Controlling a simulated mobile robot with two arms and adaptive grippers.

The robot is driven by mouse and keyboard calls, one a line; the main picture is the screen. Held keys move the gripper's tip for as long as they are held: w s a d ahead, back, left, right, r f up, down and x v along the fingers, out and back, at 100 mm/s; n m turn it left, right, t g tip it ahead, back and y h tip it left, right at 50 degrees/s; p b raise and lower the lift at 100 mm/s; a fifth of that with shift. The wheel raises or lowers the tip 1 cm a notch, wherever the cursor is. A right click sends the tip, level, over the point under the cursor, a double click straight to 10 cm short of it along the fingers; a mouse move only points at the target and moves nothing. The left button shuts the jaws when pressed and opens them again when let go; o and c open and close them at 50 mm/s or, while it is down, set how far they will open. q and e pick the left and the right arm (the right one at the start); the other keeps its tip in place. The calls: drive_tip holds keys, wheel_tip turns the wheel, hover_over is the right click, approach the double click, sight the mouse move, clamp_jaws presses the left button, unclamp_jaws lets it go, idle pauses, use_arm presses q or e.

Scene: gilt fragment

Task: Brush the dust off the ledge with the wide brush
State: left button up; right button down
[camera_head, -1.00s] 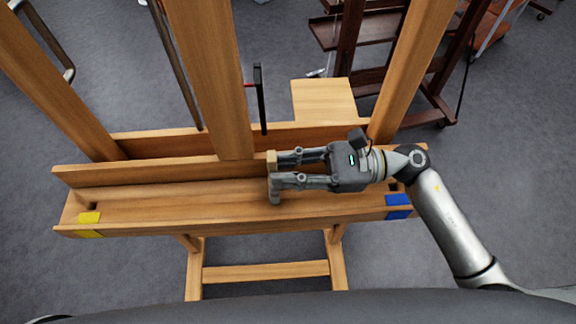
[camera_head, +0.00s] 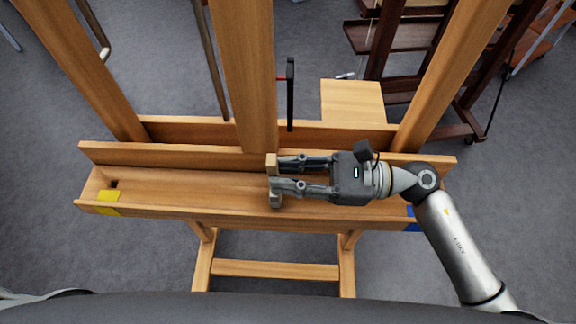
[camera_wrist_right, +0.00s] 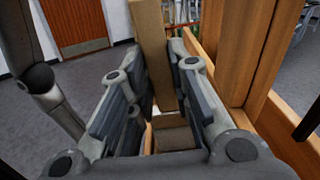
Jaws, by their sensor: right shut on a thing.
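The ledge (camera_head: 190,188) is a long wooden trough across the front of an easel, with yellow tape (camera_head: 108,202) at its left end and blue tape (camera_head: 413,217), partly hidden by my arm, at its right. My right gripper (camera_head: 274,182) reaches in from the right over the ledge's middle. It is shut on a tan wooden piece (camera_head: 271,163), apparently the wide brush. In the right wrist view the brush (camera_wrist_right: 154,45) stands up between the fingers; its bristles are hidden. I cannot make out dust. My left gripper is out of view.
The easel's central post (camera_head: 245,80) rises just behind the gripper, with slanted legs on both sides. A black upright with a red part (camera_head: 290,95) and a light wooden board (camera_head: 352,102) are behind the ledge. A dark wooden easel (camera_head: 385,50) stands farther back.

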drive_tip(key=d+b, duration=0.2)
drive_tip(key=d, duration=0.2)
drive_tip(key=shift+r, duration=0.1)
idle(0.3)
wheel_tip(320, 180, up, 9)
drive_tip(key=p, duration=0.4)
drive_tip(key=shift+p, duration=0.3)
